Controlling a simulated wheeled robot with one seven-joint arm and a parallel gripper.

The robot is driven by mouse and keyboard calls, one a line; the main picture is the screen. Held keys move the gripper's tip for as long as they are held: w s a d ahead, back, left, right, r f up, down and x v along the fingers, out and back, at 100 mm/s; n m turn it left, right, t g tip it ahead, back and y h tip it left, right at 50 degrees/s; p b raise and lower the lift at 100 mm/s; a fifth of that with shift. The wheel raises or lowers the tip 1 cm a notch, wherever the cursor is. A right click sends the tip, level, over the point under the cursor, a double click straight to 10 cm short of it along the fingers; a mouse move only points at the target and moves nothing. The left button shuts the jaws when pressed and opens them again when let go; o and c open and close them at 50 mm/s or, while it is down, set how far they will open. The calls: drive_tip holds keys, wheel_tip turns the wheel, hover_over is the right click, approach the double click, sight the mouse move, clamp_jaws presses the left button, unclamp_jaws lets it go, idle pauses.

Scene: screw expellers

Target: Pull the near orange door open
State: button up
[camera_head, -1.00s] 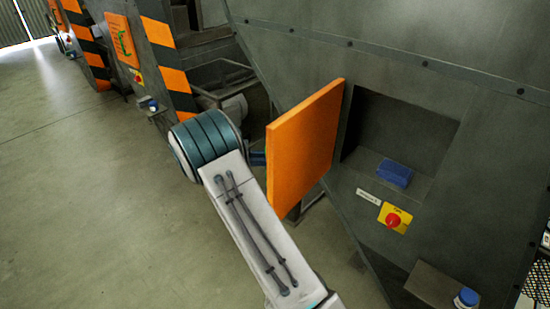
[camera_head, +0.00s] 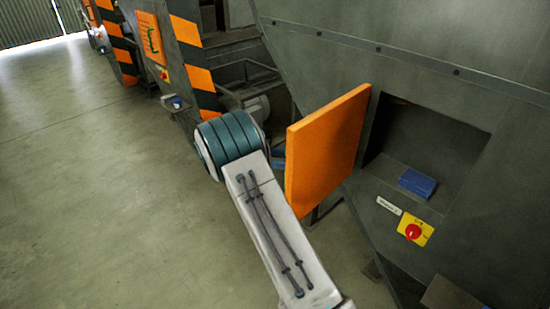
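The near orange door (camera_head: 325,150) stands swung open, out from the grey machine wall, hinged at the left side of a dark recess (camera_head: 430,145). My arm reaches up from the bottom of the view to the left of the door. My gripper is hidden behind the door's left edge and my arm's end, so its fingers and any handle cannot be seen.
A blue box (camera_head: 417,183) lies in the recess. Below it is a red switch on a yellow plate (camera_head: 415,230). A farther machine has another orange door (camera_head: 152,38) and striped posts (camera_head: 195,68). Open floor (camera_head: 100,200) lies to the left.

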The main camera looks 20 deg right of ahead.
drive_tip(key=v, duration=1.3)
drive_tip(key=shift+w+a, duration=0.15)
